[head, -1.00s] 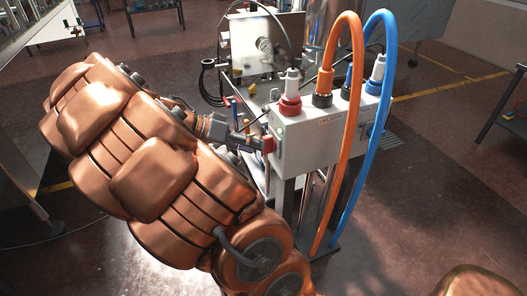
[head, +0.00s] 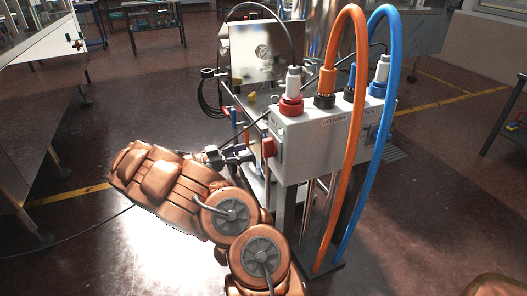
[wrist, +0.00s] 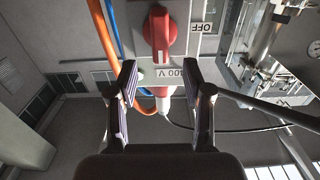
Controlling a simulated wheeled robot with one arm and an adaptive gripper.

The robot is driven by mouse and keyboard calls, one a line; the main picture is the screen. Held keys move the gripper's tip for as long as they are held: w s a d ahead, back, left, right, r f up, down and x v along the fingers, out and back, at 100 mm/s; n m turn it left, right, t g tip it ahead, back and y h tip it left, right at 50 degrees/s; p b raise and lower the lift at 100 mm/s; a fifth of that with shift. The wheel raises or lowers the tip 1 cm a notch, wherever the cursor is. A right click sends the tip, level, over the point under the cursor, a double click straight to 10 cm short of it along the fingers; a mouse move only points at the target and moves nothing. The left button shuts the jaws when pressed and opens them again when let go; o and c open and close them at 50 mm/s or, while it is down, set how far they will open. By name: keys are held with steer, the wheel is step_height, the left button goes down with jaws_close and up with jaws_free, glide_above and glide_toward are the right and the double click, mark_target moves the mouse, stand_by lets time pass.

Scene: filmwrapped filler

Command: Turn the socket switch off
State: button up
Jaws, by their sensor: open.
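The socket switch is a red rotary knob (wrist: 160,30) on a grey plate, at the top middle of the wrist view. Its raised handle runs up and down in that picture, and an OFF label (wrist: 201,27) lies to its right. In the head view the red switch (head: 268,147) sits on the left side of the grey socket box (head: 318,146). My gripper (wrist: 161,80) is open and empty, its two fingers spread below the knob in the wrist view. In the head view my gripper (head: 247,154) is just left of the switch, apparently apart from it.
An orange hose (head: 357,100) and a blue hose (head: 392,70) arch from the top of the box to the floor. A metal cabinet with a gauge (head: 264,52) stands behind. A 400 V label (wrist: 180,74) is below the knob. Floor at the left is open.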

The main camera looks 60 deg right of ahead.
mark_target(263, 148)
steer(key=shift+p+x, duration=0.3)
steer(key=shift+x, duration=3.55)
steer(key=shift+c, duration=0.3)
jaws_close()
